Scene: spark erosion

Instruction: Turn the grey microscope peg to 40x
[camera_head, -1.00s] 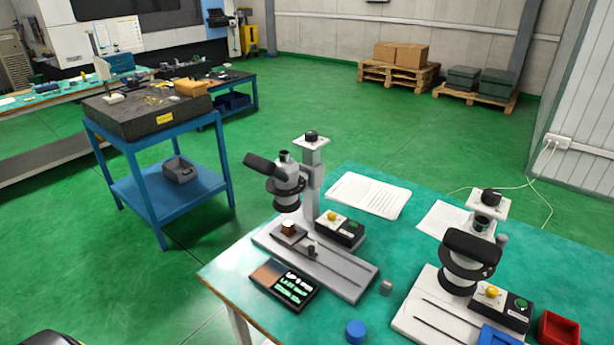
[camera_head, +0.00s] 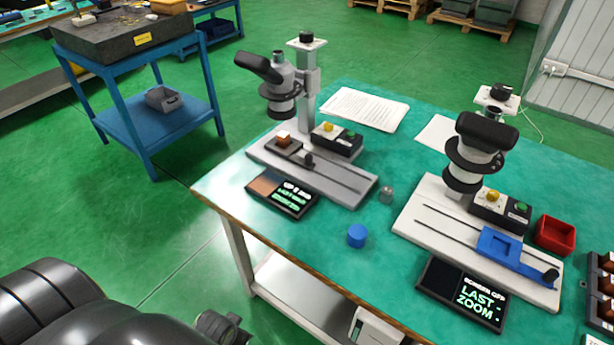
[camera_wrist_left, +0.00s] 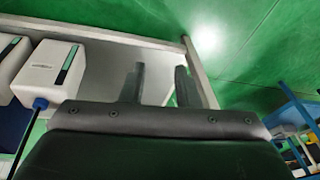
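The grey microscope (camera_head: 305,85) stands at the back left of the green table, on a grey base (camera_head: 335,184) with a slot. A small black peg (camera_head: 308,159) stands by the slot, and a brown block (camera_head: 283,141) lies under the lens. A display (camera_head: 282,193) lies in front; its small text is hard to read. My left gripper (camera_wrist_left: 161,82) is open and empty in the left wrist view, below table height, well away from the microscope. My right gripper is out of view.
A white microscope (camera_head: 479,150) stands at the right with a blue holder (camera_head: 500,243) and a display (camera_head: 463,294). A blue cylinder (camera_head: 357,236), a small grey peg (camera_head: 386,195) and a red bin (camera_head: 555,234) are on the table. A blue cart (camera_head: 150,100) stands at the left.

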